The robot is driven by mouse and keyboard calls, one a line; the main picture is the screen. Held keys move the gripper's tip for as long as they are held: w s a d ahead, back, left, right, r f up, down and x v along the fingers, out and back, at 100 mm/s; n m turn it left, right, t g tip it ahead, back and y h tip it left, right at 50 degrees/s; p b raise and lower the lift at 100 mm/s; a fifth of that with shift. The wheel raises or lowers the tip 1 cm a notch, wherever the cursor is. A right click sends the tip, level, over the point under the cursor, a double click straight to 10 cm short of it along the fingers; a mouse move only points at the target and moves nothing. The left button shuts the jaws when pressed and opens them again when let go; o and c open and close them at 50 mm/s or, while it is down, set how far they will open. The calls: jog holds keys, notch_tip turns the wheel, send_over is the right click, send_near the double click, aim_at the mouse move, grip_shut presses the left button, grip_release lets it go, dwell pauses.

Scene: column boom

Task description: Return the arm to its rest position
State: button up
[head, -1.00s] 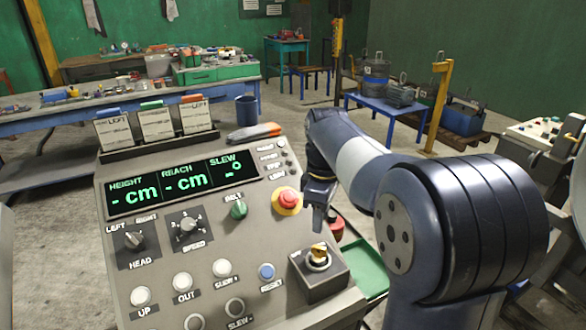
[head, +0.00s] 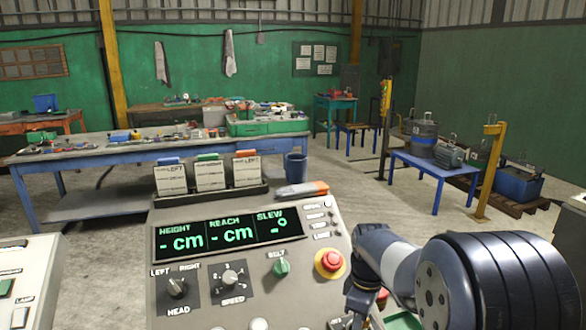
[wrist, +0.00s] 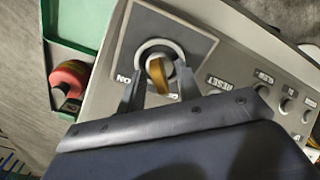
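The wrist view shows my gripper (wrist: 160,82) from behind, with its two dark fingers apart on either side of a yellow key (wrist: 159,76). The key sits in a round key switch (wrist: 147,47) on a grey plate, beside an "ON" label. A gap shows around the key; I cannot tell whether a finger touches it. In the head view my arm bends down at the right of the grey control console (head: 215,280). The fingers and the key switch are hidden or cut off at the bottom edge there.
A red stop button (head: 331,261) and a green belt knob (head: 281,267) are close left of my arm. A green tray (wrist: 78,22) and a red object (wrist: 68,85) lie beside the console. A blue workbench (head: 110,150) and blue table (head: 437,168) stand beyond.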

jog(key=shift+r, duration=0.1)
notch_tip(320, 180, up, 10)
notch_tip(320, 180, down, 10)
jog(key=shift+f, duration=0.15)
jog(key=shift+m, duration=0.3)
jog(key=m+b, duration=0.1)
jog(key=m, duration=0.2)
jog(key=m+b, duration=0.1)
jog(key=m, duration=0.3)
jog(key=m+b, duration=0.2)
jog(key=m, duration=0.2)
jog(key=m+b, duration=0.2)
jog(key=m, duration=0.2)
jog(key=shift+d, duration=0.1)
jog(key=shift+r, duration=2.45)
